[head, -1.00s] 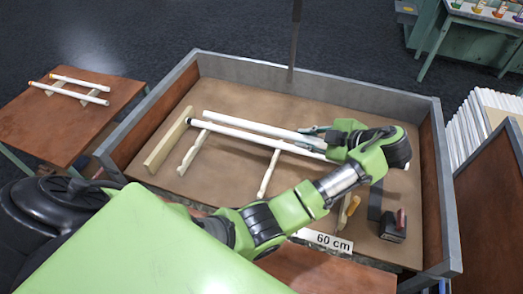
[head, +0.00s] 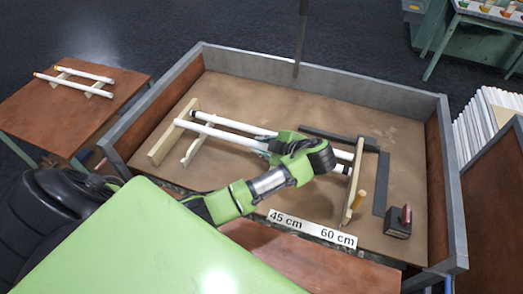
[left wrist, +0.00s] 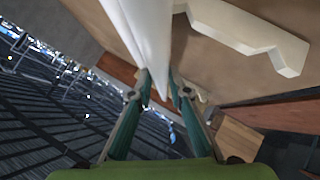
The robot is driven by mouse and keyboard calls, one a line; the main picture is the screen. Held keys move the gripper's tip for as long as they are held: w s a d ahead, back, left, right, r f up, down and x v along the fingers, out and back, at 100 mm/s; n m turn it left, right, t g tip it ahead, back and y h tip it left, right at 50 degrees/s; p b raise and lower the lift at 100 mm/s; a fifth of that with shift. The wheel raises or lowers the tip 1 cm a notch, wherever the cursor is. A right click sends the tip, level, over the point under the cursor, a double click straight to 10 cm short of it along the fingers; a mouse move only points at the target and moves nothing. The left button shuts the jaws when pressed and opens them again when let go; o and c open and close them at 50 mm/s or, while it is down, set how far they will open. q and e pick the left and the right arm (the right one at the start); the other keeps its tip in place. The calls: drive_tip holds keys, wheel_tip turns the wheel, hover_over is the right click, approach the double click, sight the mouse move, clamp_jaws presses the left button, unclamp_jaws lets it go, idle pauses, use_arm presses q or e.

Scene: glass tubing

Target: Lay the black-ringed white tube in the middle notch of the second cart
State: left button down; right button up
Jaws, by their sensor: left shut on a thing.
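A white tube with a black end (head: 225,123) lies across a notched wooden strip (head: 190,152); part of it is behind my left arm. My left gripper (head: 265,150) is shut on a second white tube (head: 215,134) on the near side, roughly alongside the first. Its left end reaches over the plain wooden board and shows no black ring; its middle is hidden by the gripper. In the left wrist view, white tube (left wrist: 145,30) runs up from between the fingers (left wrist: 162,92), with a notched strip (left wrist: 250,28) to the right. My right gripper is not in view.
The grey-rimmed tray (head: 320,80) holds a plain board (head: 172,135) at left, an upright board (head: 355,182) at right, dark flat bars (head: 381,185) and a black block (head: 398,224). A brown table (head: 60,115) at left carries two white tubes (head: 75,88) with orange ends.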

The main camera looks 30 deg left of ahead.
use_arm(q)
wheel_tip(320, 180, down, 3)
drive_tip(key=shift+r+b, duration=0.15)
drive_tip(key=shift+b, duration=0.65)
drive_tip(key=shift+d, duration=0.1)
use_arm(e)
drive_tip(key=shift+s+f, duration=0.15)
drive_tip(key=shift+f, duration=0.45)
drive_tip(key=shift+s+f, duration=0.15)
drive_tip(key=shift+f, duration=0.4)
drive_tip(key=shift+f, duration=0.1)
use_arm(q)
drive_tip(key=shift+f, duration=0.35)
drive_tip(key=c, duration=1.9)
unclamp_jaws()
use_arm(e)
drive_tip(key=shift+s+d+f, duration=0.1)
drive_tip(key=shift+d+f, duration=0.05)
